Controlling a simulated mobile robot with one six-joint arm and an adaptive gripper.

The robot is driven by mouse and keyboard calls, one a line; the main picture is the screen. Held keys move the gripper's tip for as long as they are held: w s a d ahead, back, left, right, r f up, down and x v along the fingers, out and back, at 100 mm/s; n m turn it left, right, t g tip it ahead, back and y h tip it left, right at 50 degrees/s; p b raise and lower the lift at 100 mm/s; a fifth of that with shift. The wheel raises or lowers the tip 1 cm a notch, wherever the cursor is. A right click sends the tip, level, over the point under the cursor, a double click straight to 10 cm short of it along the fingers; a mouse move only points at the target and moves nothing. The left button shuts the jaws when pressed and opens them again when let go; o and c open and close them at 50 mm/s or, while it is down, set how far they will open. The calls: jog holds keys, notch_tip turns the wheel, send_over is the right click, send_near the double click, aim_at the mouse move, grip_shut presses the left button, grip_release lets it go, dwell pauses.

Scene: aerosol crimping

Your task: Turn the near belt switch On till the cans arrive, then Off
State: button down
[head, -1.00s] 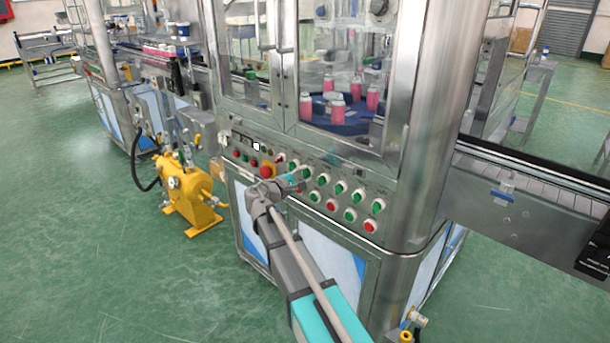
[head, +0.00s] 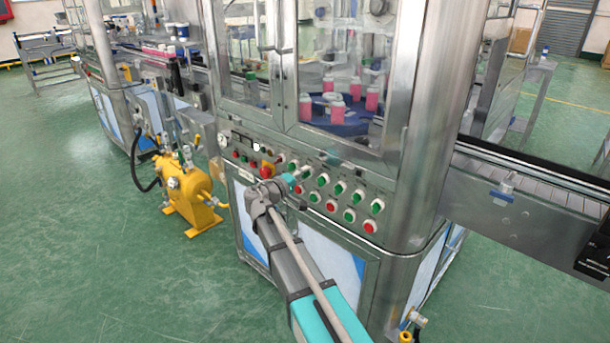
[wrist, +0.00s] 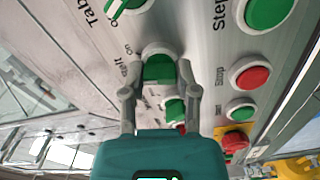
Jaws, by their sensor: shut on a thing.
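The near belt switch (wrist: 158,68) is a green knob in a pale ring, between my fingers in the wrist view. The words "Belt" and "On" show in part beside it. My gripper (wrist: 157,90) is shut on this knob, one grey finger on each side. In the head view my gripper (head: 302,182) is at the control panel (head: 262,143), and it hides the knob there. I cannot tell which way the knob points. Several pink cans (head: 338,110) with white tops stand on the blue turntable (head: 318,119) behind the glass.
Green and red buttons crowd around the knob, with a red stop button (wrist: 235,142) on yellow nearby. A conveyor (head: 540,190) runs out at the right. A yellow pump unit (head: 188,190) stands on the floor at the left. The green floor in front is clear.

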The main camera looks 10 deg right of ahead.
jog(key=shift+a+m, duration=0.1)
jog(key=shift+m, duration=1.5)
jog(key=shift+c, duration=1.8)
grip_release()
jog(key=v, duration=1.2)
